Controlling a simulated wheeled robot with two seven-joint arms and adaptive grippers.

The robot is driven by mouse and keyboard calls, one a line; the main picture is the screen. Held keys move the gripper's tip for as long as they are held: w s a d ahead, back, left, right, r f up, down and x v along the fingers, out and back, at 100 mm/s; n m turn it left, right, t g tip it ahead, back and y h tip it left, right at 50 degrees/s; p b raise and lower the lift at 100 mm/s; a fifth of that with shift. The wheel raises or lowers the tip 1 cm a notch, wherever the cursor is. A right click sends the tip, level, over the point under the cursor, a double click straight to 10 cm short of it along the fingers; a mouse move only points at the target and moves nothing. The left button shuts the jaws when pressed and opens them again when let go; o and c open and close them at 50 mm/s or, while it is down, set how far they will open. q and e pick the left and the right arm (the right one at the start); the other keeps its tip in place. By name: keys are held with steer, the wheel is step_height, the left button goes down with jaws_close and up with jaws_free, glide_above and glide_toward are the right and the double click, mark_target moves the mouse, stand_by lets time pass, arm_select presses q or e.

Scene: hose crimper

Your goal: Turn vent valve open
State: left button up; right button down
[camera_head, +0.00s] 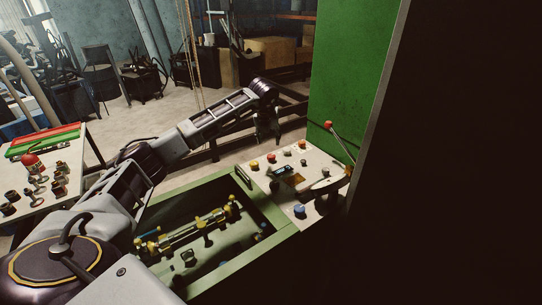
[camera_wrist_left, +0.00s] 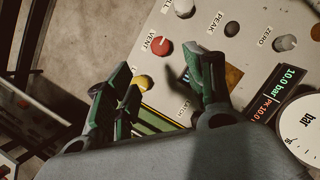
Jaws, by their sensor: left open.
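The vent valve is a red round knob (camera_wrist_left: 160,46) with a "VENT" label beside it on the pale control panel (camera_wrist_left: 222,12). My left gripper (camera_wrist_left: 163,76) is open and empty in the left wrist view, its dark green fingers apart. The red knob lies beyond the gap between the fingertips and does not appear gripped. In the head view my left gripper (camera_head: 266,128) hangs above the far edge of the panel. Several small knobs show there, too small to tell which is the vent. My right gripper is not in view.
A yellow knob (camera_wrist_left: 143,82) sits close to the left finger. "PEAK" and "ZERO" knobs, a lit pressure display (camera_wrist_left: 284,94) and a round gauge (camera_wrist_left: 302,128) are to the right. In the head view a green-rimmed tray (camera_head: 273,215) and a red-tipped lever (camera_head: 328,125) are nearby.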

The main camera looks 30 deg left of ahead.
mark_target(271, 155)
arm_select(q)
steer(key=p+x, duration=0.1)
steer(key=x, duration=1)
steer(key=shift+d, duration=0.1)
steer(key=shift+p+x, duration=0.35)
steer(key=shift+x, duration=1)
steer(key=c, duration=1)
